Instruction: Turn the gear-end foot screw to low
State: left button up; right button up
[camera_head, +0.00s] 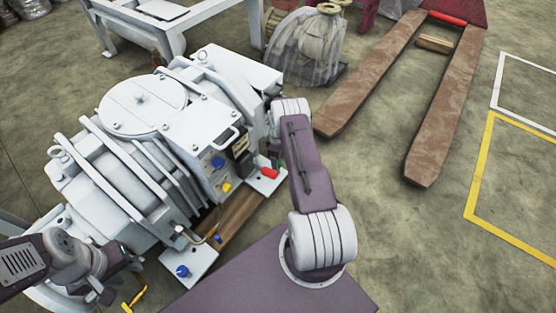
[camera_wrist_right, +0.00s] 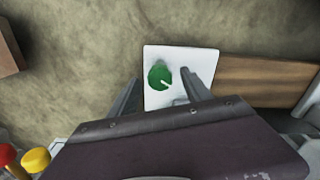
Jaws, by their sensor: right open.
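A large pale grey vacuum pump (camera_head: 140,110) fills the left of the head view. In the right wrist view, a green round screw (camera_wrist_right: 160,77) with a white pointer line sits on a white foot plate (camera_wrist_right: 205,62). My right gripper (camera_wrist_right: 159,80) is open, with one finger on each side of the green screw; contact cannot be told. In the head view my right arm hides most of this corner. A blue foot screw (camera_head: 183,271) stands on the near foot plate (camera_head: 200,258). My left gripper (camera_head: 108,278) is at the lower left beside the pump; its jaw opening is unclear.
A wooden beam (camera_wrist_right: 265,80) lies beside the white plate. A pallet jack (camera_head: 445,110) and a wrapped object (camera_head: 305,47) stand behind.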

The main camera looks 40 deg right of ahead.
notch_tip(320, 180, up, 8)
jog(key=p, duration=0.5)
jog(key=shift+r, duration=0.2)
